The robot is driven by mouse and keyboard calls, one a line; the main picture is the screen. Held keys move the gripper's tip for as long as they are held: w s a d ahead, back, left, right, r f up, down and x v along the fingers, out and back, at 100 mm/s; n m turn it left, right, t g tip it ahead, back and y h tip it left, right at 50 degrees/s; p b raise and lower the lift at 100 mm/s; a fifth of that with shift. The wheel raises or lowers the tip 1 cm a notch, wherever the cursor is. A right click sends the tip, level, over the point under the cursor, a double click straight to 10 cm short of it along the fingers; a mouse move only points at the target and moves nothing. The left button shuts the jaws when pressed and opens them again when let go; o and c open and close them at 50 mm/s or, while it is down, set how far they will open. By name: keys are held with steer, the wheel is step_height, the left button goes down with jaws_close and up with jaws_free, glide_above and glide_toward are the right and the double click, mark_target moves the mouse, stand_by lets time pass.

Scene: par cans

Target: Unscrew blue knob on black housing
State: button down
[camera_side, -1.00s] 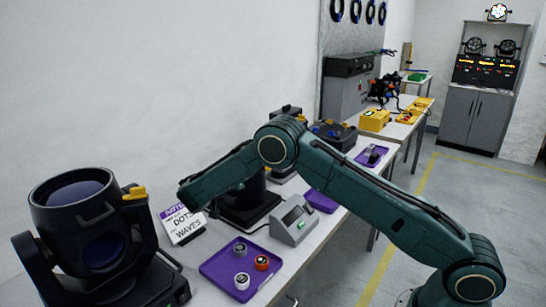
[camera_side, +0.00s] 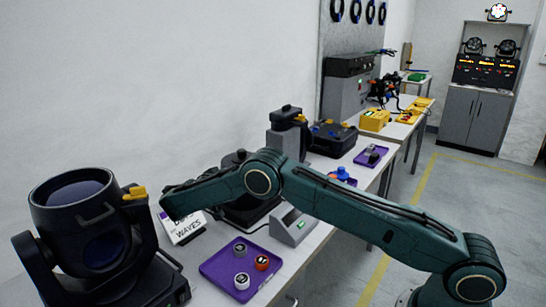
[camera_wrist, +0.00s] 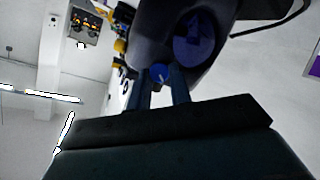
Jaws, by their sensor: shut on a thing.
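In the wrist view the two fingers of my gripper (camera_wrist: 160,88) are closed on the round blue knob (camera_wrist: 159,72), one on each side. The knob sits against the black housing (camera_wrist: 222,55), whose bluish-purple lens (camera_wrist: 194,40) faces the camera. In the side view my arm crosses in front of the black housing (camera_side: 235,159), so only its top and part of its base show. The knob and my fingertips are hidden there. I cannot tell how far the knob is turned.
A purple tray (camera_side: 217,266) with several small round knobs lies in front on the bench. A grey sloped device (camera_side: 292,230) and a white "WAVES" sign (camera_side: 182,227) stand close to my arm. A large black lamp (camera_side: 60,220) stands at left. Another tray holds a blue thing (camera_side: 342,172).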

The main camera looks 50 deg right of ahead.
stand_by(0.4)
steer(key=c, duration=1.3)
jaws_free()
steer(key=shift+o, duration=0.2)
steer(key=s+a+r+m+t, duration=0.1)
steer(key=s+a+r+m, duration=0.1)
steer(key=a, duration=0.3)
steer(key=s+a+r+m+t+y, duration=0.1)
steer(key=s+a+r+m, duration=0.1)
steer(key=a, duration=0.4)
steer(key=shift+s+a+r+y, duration=0.2)
steer(key=shift+s+r+y, duration=0.1)
steer(key=shift+s+r, duration=0.5)
steer(key=shift+f, duration=0.1)
